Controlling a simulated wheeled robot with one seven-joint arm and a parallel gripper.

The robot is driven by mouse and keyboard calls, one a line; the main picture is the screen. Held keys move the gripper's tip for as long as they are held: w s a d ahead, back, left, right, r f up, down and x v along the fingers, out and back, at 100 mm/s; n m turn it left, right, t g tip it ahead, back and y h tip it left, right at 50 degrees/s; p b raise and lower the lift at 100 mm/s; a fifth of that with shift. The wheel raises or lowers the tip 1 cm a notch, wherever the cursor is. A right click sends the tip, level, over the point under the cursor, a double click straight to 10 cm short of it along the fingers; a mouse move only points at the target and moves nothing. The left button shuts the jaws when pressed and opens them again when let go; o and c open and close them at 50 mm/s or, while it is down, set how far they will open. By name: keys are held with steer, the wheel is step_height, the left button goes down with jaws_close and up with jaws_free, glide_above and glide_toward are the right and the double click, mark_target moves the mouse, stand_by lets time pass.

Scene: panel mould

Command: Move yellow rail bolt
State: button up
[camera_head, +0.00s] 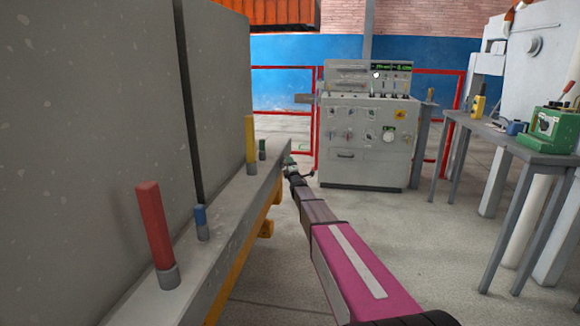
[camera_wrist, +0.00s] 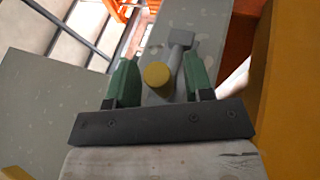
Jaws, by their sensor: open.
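The yellow rail bolt (camera_head: 250,140) stands upright in a grey socket on the rail (camera_head: 225,235), beside the tall grey panel. My gripper (camera_head: 288,162) is small in the head view, just right of the rail near its far end. In the wrist view, my gripper (camera_wrist: 160,80) has its two green fingers apart. A round yellow end (camera_wrist: 157,75), which looks like the bolt's, shows between them, nearer the left finger. A grey cylinder shows just right of it. I cannot tell how deep the yellow end lies between the fingers or whether it touches.
A short green bolt (camera_head: 262,147) stands just beyond the yellow one. Blue (camera_head: 201,220) and red (camera_head: 155,225) bolts stand nearer on the rail. The grey panel (camera_head: 90,110) rises close on the left. A control cabinet (camera_head: 365,145) and workbench (camera_head: 510,145) stand right, with open floor between.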

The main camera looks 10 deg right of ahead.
jaws_close()
steer(key=w, duration=0.1)
steer(key=w+d, duration=0.1)
steer(key=w, duration=0.3)
steer(key=shift+w+d, duration=0.2)
steer(key=shift+d, duration=0.2)
jaws_free()
steer(key=shift+s, duration=0.15)
steer(key=v, duration=1)
steer(key=shift+s+f, duration=0.2)
steer(key=shift+s, duration=0.1)
